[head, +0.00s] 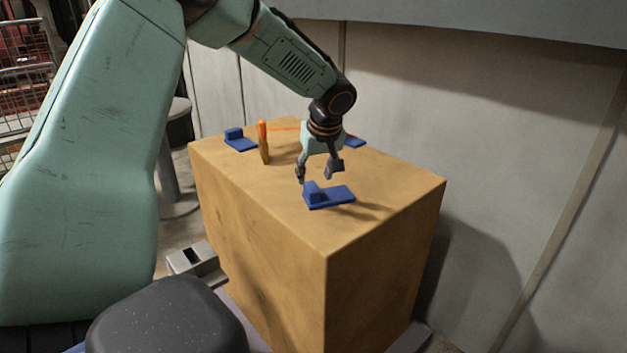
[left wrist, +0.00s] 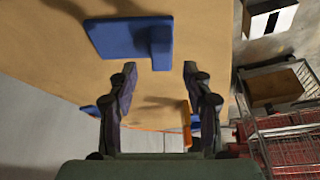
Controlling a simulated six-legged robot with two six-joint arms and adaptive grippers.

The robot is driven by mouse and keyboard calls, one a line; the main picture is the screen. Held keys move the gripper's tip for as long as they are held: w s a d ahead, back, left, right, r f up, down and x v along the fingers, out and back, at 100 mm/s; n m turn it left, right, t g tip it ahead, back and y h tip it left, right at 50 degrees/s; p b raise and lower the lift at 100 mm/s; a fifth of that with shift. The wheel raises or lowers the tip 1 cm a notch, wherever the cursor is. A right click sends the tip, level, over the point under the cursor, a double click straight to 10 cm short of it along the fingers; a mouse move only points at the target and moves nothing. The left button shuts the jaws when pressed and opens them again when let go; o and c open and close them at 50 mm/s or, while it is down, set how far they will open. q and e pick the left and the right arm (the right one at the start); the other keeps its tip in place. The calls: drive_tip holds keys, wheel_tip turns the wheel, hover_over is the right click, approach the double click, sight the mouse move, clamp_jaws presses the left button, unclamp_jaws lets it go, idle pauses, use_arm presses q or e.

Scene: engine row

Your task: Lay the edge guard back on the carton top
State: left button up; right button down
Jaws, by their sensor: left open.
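The carton (head: 270,215) is a large tan box with a flat top. A blue edge guard (head: 330,196), a flat plate with a raised block at one end, lies on the carton top towards the front. My left gripper (head: 315,176) is open and empty just above and behind this guard, pointing down. Two similar blue pieces, one at the back left (head: 240,140) and one partly hidden at the back right (head: 355,142), are at the carton's far edges. My right gripper is out of view.
An orange-tipped upright stick (head: 263,143) stands on the carton top, left of my gripper, with an orange line (head: 285,129) running behind it. A pale panelled wall (head: 480,130) is behind and right. A wire cart (head: 25,75) is at the far left.

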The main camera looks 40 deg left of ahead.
use_arm(q)
drive_tip(key=v, duration=0.8)
drive_tip(key=shift+p, duration=0.4)
drive_tip(key=shift+a+f, duration=0.1)
